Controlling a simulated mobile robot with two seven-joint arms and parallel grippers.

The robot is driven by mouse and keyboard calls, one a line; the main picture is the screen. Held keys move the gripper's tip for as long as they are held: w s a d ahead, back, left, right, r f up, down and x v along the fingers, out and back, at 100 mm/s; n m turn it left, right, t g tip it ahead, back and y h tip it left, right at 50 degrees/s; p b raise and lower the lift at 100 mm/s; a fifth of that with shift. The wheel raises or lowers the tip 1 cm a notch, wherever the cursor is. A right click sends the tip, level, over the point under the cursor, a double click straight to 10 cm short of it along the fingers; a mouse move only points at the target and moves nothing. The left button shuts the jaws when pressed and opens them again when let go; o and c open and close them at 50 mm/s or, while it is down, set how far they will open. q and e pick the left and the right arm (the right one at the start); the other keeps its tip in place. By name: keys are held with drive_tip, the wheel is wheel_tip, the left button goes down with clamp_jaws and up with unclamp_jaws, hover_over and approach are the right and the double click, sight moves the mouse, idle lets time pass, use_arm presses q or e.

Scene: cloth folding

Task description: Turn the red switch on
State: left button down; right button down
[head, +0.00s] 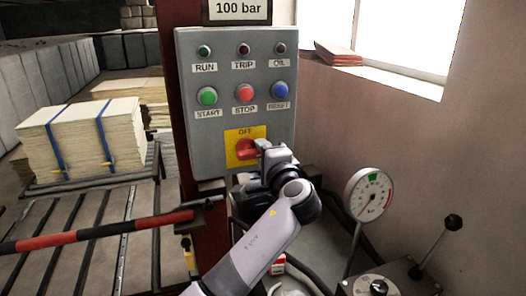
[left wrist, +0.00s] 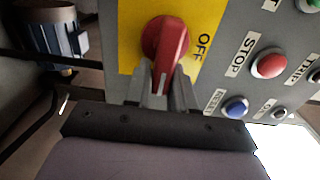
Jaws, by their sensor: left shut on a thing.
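The red switch (head: 245,149) is a rotary knob on a yellow plate (head: 232,134) low on a grey control panel (head: 232,118). "OFF" is printed above it in the head view. In the left wrist view the red switch (left wrist: 165,40) shows large, with its handle between my fingers. My left gripper (head: 262,148) is at the switch, and in the left wrist view (left wrist: 160,88) its two fingers are shut on the handle. The gripper covers part of the plate. My right gripper is not in view.
Green START (head: 207,96), red STOP (head: 245,92) and blue RESET (head: 280,89) buttons sit above the switch. A gauge (head: 368,193) and a black-knobbed lever (head: 453,222) stand to the right. A red-black bar (head: 100,231) and strapped stacks (head: 84,138) are left.

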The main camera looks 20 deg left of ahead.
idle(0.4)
use_arm(q)
drive_tip(key=c, duration=1)
unclamp_jaws()
drive_tip(key=shift+c, duration=0.2)
drive_tip(key=shift+s+d+f, duration=0.15)
drive_tip(key=shift+s+d, duration=0.15)
drive_tip(key=shift+s, duration=0.1)
drive_tip(key=b+v, duration=0.1)
drive_tip(key=v, duration=0.5)
drive_tip(key=shift+b, duration=0.3)
drive_tip(key=shift+s, duration=0.1)
drive_tip(key=shift+d, duration=0.1)
